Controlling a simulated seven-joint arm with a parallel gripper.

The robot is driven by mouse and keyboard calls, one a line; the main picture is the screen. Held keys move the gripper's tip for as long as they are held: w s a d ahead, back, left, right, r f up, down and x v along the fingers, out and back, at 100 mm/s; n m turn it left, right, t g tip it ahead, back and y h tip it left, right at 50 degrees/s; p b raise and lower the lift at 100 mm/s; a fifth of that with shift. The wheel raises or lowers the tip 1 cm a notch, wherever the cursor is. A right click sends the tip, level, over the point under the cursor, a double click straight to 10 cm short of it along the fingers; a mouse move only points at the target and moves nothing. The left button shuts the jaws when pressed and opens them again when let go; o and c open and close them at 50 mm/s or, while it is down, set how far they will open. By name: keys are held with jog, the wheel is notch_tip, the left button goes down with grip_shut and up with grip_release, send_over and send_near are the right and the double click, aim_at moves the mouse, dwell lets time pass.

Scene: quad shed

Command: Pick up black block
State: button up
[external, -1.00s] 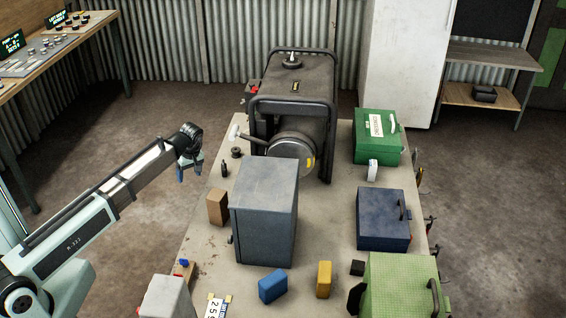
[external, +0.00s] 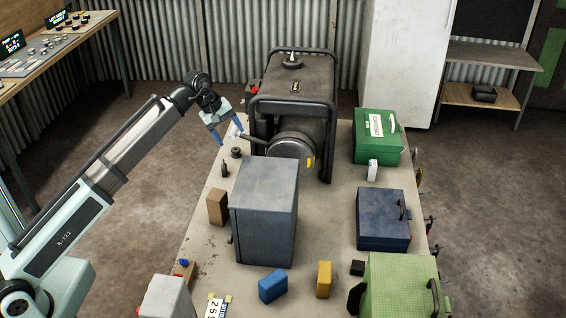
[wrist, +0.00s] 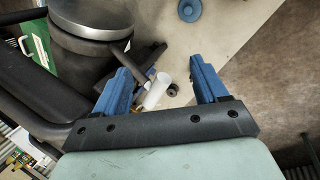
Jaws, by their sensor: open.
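The black block (external: 357,268) is a small dark cube on the table (external: 334,225), near its front right, between the yellow block (external: 324,279) and the light green case (external: 402,285). I cannot make it out in the wrist view. My gripper (external: 230,133) is open and empty, with blue fingers, over the table's back left by the dark machine (external: 290,95). It is far behind and left of the black block. In the wrist view my gripper (wrist: 160,66) frames a white lever handle (wrist: 157,91); I cannot tell if it touches.
A tall grey box (external: 265,212) stands mid-table between my gripper and the black block. A blue block (external: 272,286) lies left of the yellow one. A dark blue case (external: 382,220) and green case (external: 378,137) line the right side.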

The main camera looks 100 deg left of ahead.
jog(key=w+d+r+m+t, duration=0.1)
jog(key=w+d+m+t, duration=0.15)
jog(key=w, duration=0.75)
jog(key=w+d+r+m+t, duration=0.2)
jog(key=w+t, duration=0.1)
jog(key=w, duration=0.7)
jog(key=m+g+h, duration=0.2)
jog(key=m+g, duration=0.2)
jog(key=g, duration=0.6)
send_over(358, 265)
jog(key=shift+t, duration=0.25)
jog(key=f, duration=2.1)
jog(key=shift+w+f, duration=0.2)
jog(key=shift+f, duration=0.2)
jog(key=shift+s+f, duration=0.2)
jog(key=shift+f, duration=2.4)
jog(key=c, duration=1.3)
jog(key=shift+o, duration=0.2)
jog(key=shift+r, duration=0.15)
